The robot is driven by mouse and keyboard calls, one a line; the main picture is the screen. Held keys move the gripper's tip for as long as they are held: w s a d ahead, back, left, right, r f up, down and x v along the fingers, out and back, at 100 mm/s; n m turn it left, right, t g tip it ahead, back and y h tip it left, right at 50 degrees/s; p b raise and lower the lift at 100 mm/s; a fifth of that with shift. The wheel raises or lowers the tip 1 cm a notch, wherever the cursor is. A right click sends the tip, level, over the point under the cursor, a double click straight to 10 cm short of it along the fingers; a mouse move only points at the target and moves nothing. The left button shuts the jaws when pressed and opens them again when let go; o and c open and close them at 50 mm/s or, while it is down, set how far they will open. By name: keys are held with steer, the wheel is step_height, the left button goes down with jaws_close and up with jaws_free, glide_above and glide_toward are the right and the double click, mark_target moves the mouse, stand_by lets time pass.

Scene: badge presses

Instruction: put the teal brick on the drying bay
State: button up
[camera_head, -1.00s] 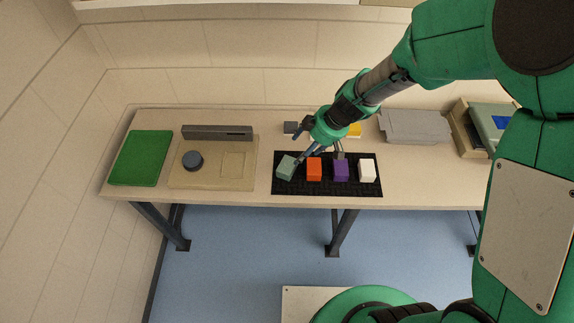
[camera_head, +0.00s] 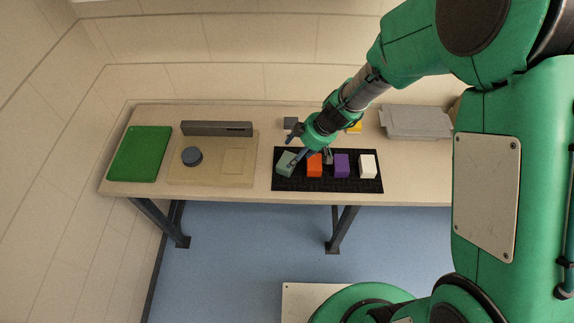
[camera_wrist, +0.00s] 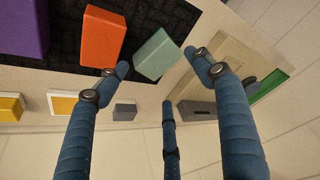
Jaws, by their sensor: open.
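The teal brick (camera_head: 286,163) lies turned at an angle at the left end of a black mat (camera_head: 330,186). It also shows in the wrist view (camera_wrist: 157,53). My gripper (camera_head: 304,154) is open, with its fingers just above and to the right of the teal brick in the head view. In the wrist view, the open fingers (camera_wrist: 160,72) point toward the brick, which shows between and beyond their tips. I see no grip on it. No label marks the drying bay; a green mat (camera_head: 140,154) lies at the table's left end, but I cannot tell if it is the bay.
Orange (camera_head: 314,168), purple (camera_head: 342,166) and white (camera_head: 368,167) bricks stand in a row on the black mat. A beige board (camera_head: 210,176) with a round dark knob and a grey bar lies left of it. A grey tray (camera_head: 415,122) is at the back right.

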mark_target(288, 161)
steer(key=shift+x, duration=1.25)
steer(key=shift+b+x, duration=0.65)
steer(key=shift+x, duration=1.9)
steer(key=shift+w, duration=0.1)
steer(key=shift+c, duration=0.3)
steer(key=c, duration=1.1)
steer(key=shift+r, duration=0.15)
